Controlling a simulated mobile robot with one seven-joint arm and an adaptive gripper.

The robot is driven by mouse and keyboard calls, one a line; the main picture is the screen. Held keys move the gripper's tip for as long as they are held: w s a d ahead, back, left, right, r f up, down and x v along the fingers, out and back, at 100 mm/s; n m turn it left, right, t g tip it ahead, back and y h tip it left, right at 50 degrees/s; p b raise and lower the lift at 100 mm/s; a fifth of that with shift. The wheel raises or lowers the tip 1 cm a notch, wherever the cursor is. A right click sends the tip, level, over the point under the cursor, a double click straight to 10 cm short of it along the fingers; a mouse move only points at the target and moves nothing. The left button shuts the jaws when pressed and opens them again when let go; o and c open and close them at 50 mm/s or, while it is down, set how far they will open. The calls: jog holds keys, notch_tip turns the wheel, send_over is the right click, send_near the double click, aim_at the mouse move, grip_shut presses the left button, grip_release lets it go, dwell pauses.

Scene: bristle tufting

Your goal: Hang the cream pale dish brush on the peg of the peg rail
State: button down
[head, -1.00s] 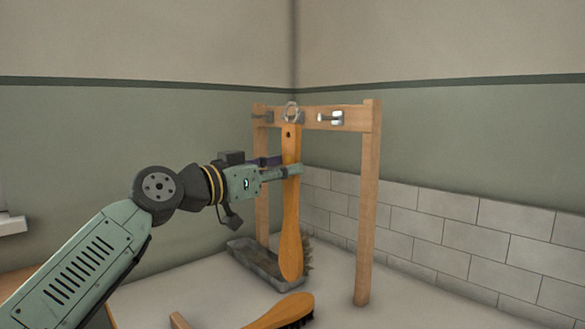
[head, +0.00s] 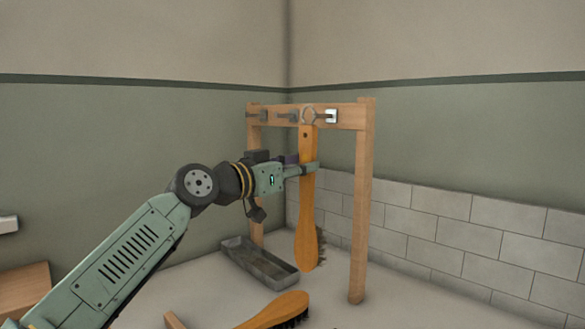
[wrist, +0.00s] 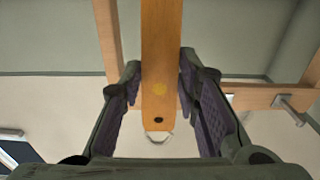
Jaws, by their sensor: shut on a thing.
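A brush with an orange-brown wooden handle (head: 307,215) hangs upright in my gripper (head: 309,169), bristles low and facing right. It looks orange-brown rather than cream. My gripper is shut on the upper handle, which also shows between the fingers in the wrist view (wrist: 160,60). A metal ring (head: 308,114) tops the handle and appears in front of the rail, between the middle and right pegs. The wooden peg rail (head: 347,115) carries a left peg (head: 260,115), a middle peg (head: 289,116) and a right peg (head: 327,115) with a bright plate. I cannot tell whether the ring touches a peg.
A grey metal tray (head: 235,252) stands on the counter below the rail, left of the brush. Another wooden brush with dark bristles (head: 275,312) lies at the front. The rail's right post (head: 361,210) stands close to the held brush. A tiled wall (head: 440,230) is behind.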

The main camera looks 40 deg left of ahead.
jog(key=w, duration=0.3)
jog(key=shift+w+d+f, duration=0.15)
jog(key=shift+w+f, duration=0.1)
jog(key=shift+f, duration=0.15)
dwell(0.5)
jog(key=c, duration=1.1)
grip_release()
jog(key=shift+s+a+f, duration=0.1)
jog(key=shift+s+a, duration=0.05)
jog(key=shift+s, duration=1.6)
jog(key=shift+s+a+f, duration=0.1)
jog(key=shift+s, duration=1.6)
